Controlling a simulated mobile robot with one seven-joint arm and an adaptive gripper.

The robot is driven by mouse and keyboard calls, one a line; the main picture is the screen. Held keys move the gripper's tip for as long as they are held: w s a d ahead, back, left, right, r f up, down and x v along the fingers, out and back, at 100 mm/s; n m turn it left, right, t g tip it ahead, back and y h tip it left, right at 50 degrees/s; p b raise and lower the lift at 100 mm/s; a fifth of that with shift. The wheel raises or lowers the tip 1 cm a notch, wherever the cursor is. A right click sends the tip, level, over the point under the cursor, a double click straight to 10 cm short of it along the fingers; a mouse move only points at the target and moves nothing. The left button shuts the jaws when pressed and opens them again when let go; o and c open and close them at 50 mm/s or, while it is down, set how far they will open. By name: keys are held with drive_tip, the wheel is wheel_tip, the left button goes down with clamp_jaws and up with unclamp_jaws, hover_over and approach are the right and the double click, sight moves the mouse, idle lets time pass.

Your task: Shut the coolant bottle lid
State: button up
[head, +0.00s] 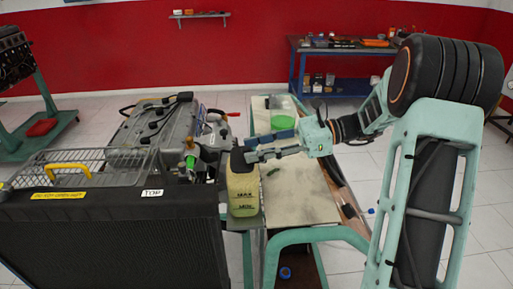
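The coolant bottle (243,190) is a yellowish translucent tank with MAX and MIN marks. It stands upright at the left edge of the workbench top, beside the radiator. A dark lid (237,160) shows at the top of the bottle; I cannot tell whether it is fully closed. My gripper (249,149) reaches in from the right, with its fingertips just above and beside the bottle's top. The two fingers are apart with a gap between them, and nothing shows held. Whether a finger touches the lid is not clear.
The engine trainer (160,125) and the black radiator (110,235) fill the left side. A green bowl (281,101) sits at the back of the bench (300,195). The bench's middle is mostly clear. A blue tool table (345,65) stands behind.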

drive_tip(key=v, duration=1.2)
